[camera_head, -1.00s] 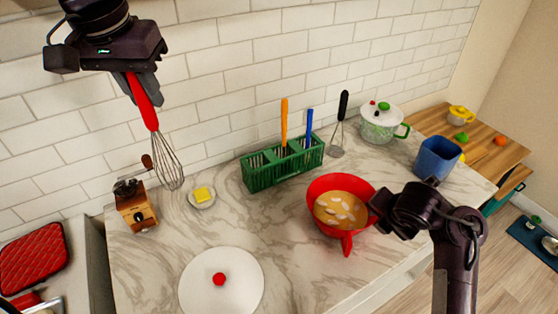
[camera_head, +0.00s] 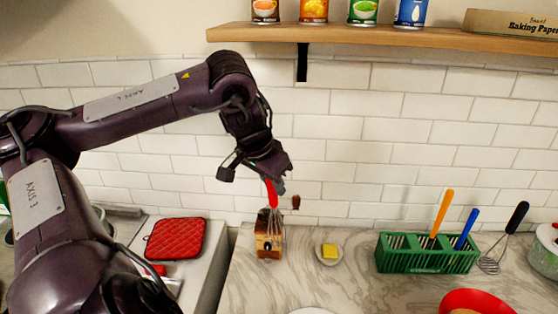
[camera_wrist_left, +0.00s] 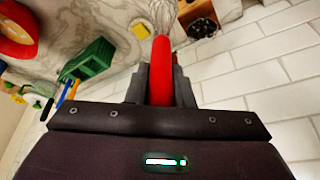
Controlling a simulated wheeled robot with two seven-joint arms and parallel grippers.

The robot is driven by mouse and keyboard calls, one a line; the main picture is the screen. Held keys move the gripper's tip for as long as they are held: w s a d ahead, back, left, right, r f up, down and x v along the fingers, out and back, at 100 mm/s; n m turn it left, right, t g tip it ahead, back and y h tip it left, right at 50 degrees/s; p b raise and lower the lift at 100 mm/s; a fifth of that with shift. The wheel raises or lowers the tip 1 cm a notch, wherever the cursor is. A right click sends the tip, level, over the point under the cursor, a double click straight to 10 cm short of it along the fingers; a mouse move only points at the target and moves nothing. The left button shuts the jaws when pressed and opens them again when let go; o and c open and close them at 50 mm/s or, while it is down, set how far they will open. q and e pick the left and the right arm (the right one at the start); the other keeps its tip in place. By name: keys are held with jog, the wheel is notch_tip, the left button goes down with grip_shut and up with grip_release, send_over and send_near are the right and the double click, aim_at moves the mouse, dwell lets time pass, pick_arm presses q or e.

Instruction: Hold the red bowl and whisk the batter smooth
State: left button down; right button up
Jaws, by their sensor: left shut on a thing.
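My left gripper (camera_head: 276,184) is shut on the red handle of the whisk (camera_head: 271,194). The whisk hangs wires down, overlapping the wooden grinder in the head view; whether they touch is unclear. In the left wrist view the handle (camera_wrist_left: 161,72) sits between the fingers of my left gripper (camera_wrist_left: 160,84). The red bowl (camera_head: 478,300) is on the marble counter, cut off by the bottom edge, well right of the whisk. It also shows at the top left of the left wrist view (camera_wrist_left: 30,22), with orange batter inside. My right gripper is not in view.
A wooden shelf (camera_head: 390,34) with cans crosses above. A red quilted pad (camera_head: 175,239) lies left.

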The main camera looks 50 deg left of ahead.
pick_arm(q)
jog(key=shift+w+f+m, duration=0.2)
jog(key=shift+w+f, duration=0.1)
jog(key=shift+f, duration=0.6)
jog(key=shift+w+f+m, duration=0.2)
jog(key=shift+w+f, duration=0.1)
jog(key=shift+f, duration=0.55)
jog(key=shift+w+d+f+t, duration=0.3)
jog(key=shift+w+d+f, duration=0.3)
jog(key=shift+d, duration=0.2)
jog(key=w+d+m+h, duration=0.2)
jog(key=w+d+m, duration=0.3)
jog(key=d, duration=0.5)
jog(key=w+d+m+h, duration=0.2)
jog(key=w+d, duration=0.6)
jog(key=d, duration=0.2)
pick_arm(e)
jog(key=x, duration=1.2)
pick_arm(q)
jog(key=w+d+r+m+h, duration=0.1)
jog(key=d+r, duration=0.3)
jog(key=d, duration=0.5)
jog(key=w+d+r+m+g+h, duration=0.1)
jog(key=d+r+m, duration=0.3)
jog(key=d, duration=0.6)
jog(key=shift+w+d+r+m+h, duration=0.25)
jog(key=shift+w+d+m+h, duration=0.05)
jog(key=shift+w, duration=0.35)
